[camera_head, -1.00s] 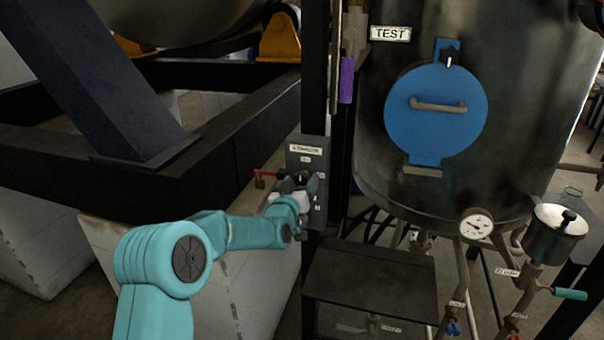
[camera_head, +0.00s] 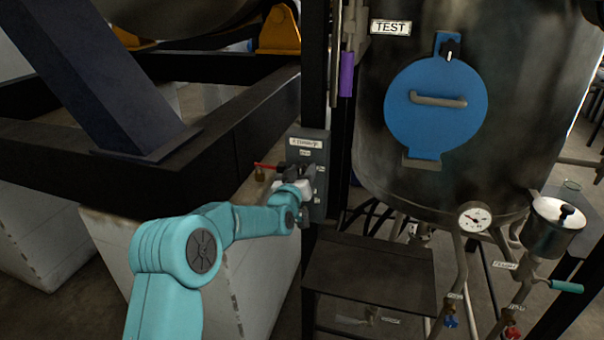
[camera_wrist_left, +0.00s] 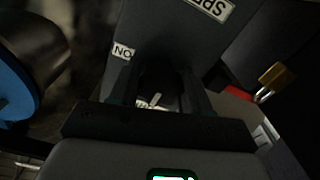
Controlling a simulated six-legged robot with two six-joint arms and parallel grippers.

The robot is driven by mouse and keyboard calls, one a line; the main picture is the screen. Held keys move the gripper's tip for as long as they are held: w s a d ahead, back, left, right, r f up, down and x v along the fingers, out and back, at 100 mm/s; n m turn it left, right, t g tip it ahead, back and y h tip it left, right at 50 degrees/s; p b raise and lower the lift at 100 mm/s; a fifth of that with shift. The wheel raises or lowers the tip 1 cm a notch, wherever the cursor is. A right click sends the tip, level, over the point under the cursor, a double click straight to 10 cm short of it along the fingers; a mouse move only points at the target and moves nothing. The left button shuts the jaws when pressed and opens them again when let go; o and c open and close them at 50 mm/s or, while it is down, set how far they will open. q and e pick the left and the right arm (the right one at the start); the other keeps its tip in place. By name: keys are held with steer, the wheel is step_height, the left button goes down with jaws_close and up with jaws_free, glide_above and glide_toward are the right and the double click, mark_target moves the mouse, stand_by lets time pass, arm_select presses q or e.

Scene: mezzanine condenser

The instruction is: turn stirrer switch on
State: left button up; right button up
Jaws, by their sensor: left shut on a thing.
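A grey switch box (camera_head: 308,148) is mounted on the dark post in the head view, with a white title label at its top and smaller labels below. My left gripper (camera_head: 305,180) is at the front of this box and covers much of its face. In the left wrist view, the jaws (camera_wrist_left: 158,92) are shut around a dark switch knob (camera_wrist_left: 155,88) on the grey face. A white mark shows between the fingers. An "ON" label (camera_wrist_left: 123,51) appears upside down beside the knob. The knob's exact angle is hard to tell. My right gripper is not in view.
A red lever (camera_head: 265,166) with a brass padlock (camera_wrist_left: 275,76) sticks out left of the box. A steel tank (camera_head: 520,90) with a blue hatch (camera_head: 436,125) stands to the right. Below are a dark step (camera_head: 370,265), pipes and a gauge (camera_head: 474,217). Dark beams stand left.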

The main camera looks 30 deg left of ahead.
arm_select(q)
steer(key=shift+f+m+b, duration=0.25)
steer(key=shift+m+b, duration=0.6)
steer(key=shift+b, duration=0.25)
steer(key=shift+f+m+b, duration=0.25)
steer(key=shift+m+b, duration=0.6)
steer(key=shift+b, duration=0.25)
steer(key=shift+m+b, duration=0.6)
steer(key=shift+m, duration=0.3)
steer(key=shift+r+m+b, duration=0.1)
steer(key=shift+m+b, duration=0.3)
steer(key=shift+m, duration=1.4)
steer(key=m, duration=0.2)
steer(key=shift+m+b, duration=0.35)
steer(key=shift+m, duration=0.05)
steer(key=m, duration=0.6)
steer(key=shift+r, duration=0.1)
steer(key=shift+m, duration=0.3)
